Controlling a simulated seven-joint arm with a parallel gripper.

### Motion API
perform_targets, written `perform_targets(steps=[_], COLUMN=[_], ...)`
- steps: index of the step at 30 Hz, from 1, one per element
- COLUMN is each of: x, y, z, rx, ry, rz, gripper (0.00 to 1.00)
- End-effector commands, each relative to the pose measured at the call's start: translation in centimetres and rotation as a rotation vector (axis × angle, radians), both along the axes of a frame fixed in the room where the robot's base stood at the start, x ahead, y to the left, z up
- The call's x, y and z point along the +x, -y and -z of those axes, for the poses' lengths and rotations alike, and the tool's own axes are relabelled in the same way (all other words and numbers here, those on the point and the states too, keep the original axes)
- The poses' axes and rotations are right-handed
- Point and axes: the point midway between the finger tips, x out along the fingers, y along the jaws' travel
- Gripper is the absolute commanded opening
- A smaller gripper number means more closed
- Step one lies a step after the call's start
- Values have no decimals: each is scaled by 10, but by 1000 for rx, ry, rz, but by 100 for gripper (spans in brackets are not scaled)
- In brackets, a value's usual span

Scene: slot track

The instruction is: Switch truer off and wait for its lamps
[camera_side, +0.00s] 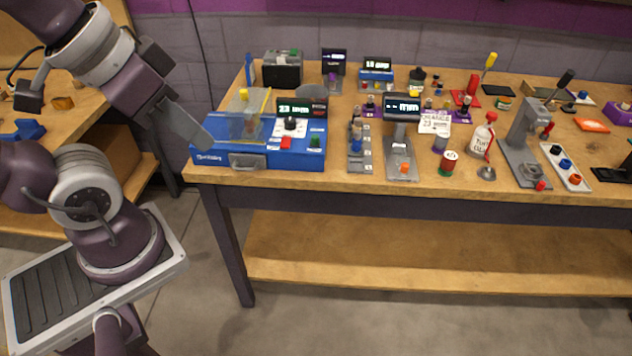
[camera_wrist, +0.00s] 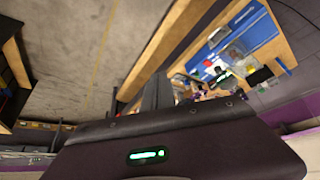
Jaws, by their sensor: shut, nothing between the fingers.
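A blue machine (camera_side: 302,160), which may be the truer, stands at the left front of the bench; its label is too small to read surely. It has a clear cover (camera_side: 247,126), a black knob (camera_side: 290,124), a red button (camera_side: 286,143), a green button (camera_side: 315,142) and a display (camera_side: 296,107) with lit green characters. I cannot tell the state of any lamps. My gripper (camera_side: 207,143) is shut and empty, at the left end of the machine; I cannot tell whether it touches. A blue surface (camera_wrist: 245,35) shows in the wrist view, probably this machine.
To the right stand a grey switch strip (camera_side: 360,152), a device with a display (camera_side: 401,143), a white bottle (camera_side: 482,140) and a grey press (camera_side: 522,140). Behind are a black box (camera_side: 282,70) and more small devices. Clear floor lies before the bench.

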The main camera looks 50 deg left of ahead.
Motion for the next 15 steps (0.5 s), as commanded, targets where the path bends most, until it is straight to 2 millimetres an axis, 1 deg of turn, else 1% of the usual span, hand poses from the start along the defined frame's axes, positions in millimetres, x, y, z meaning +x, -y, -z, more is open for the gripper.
perform_targets(steps=[2, 5, 8, 9, 10, 13, 15], x=[5, 29, 75, 96, 111, 161, 193], y=[-1, -7, -24, -34, -42, -73, -99], z=[-3, -15, -28, -30, -30, -21, -7], rx=[-18, -102, -238, -292, -329, -436, -492], ry=[-8, -53, -124, -152, -172, -225, -249], rz=[-35, -207, -529, -678, -790, -1167, -1432], gripper=[0, 0, 0, 0, 0, 0, 0])
